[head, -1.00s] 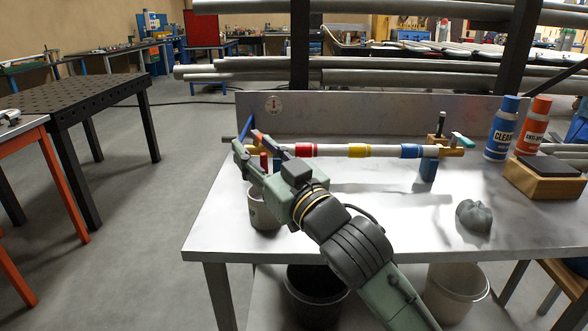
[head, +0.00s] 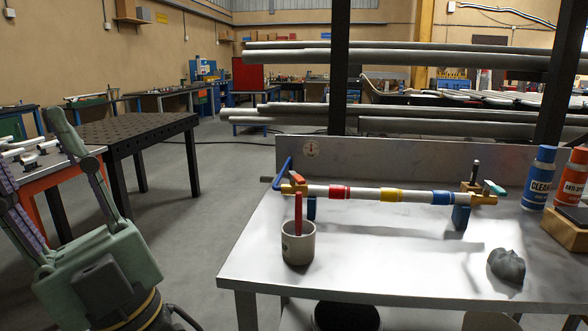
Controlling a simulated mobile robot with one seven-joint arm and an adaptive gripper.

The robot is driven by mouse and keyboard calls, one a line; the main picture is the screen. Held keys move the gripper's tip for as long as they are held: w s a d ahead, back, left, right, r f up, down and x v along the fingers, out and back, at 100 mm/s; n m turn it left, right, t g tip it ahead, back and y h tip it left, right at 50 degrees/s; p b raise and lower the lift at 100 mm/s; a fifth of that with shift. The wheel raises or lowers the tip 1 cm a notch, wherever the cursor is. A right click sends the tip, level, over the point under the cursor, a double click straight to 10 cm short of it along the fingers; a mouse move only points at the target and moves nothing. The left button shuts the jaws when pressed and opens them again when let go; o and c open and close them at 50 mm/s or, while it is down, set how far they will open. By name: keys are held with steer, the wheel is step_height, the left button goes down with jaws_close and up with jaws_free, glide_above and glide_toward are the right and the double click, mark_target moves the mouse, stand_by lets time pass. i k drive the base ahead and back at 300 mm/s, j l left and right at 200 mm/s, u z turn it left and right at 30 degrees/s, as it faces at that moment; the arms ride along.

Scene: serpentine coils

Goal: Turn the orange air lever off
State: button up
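A white tube (head: 365,193) with red, yellow and blue bands lies level above the bench, between end fittings. At its left end are a brass fitting (head: 292,188), a blue lever (head: 283,172) and a small orange-red piece (head: 297,178) that may be the orange lever; its setting is too small to tell. At its right end is a teal lever (head: 494,187) with a red part.
A grey cup (head: 298,245) holding an upright red stick stands before the tube's left end. A dark grey lump (head: 506,265), a blue bottle (head: 538,178) and an orange bottle (head: 572,178) are on the right. The bench's (head: 400,260) middle front is clear.

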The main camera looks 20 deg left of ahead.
mark_target(296, 178)
steer(key=i+j+z, duration=0.15)
steer(key=j+z, duration=0.2)
steer(key=j, duration=0.75)
steer(key=j+z, duration=0.3)
steer(key=j, duration=0.8)
steer(key=i+j+z, duration=0.25)
steer(key=j, duration=0.35)
steer(key=j+z, duration=0.2)
steer(key=j, duration=0.35)
steer(key=i+j+z, duration=0.1)
steer(key=j, duration=0.2)
steer(key=i+j, duration=0.15)
steer(key=j, duration=0.2)
steer(key=z, duration=0.05)
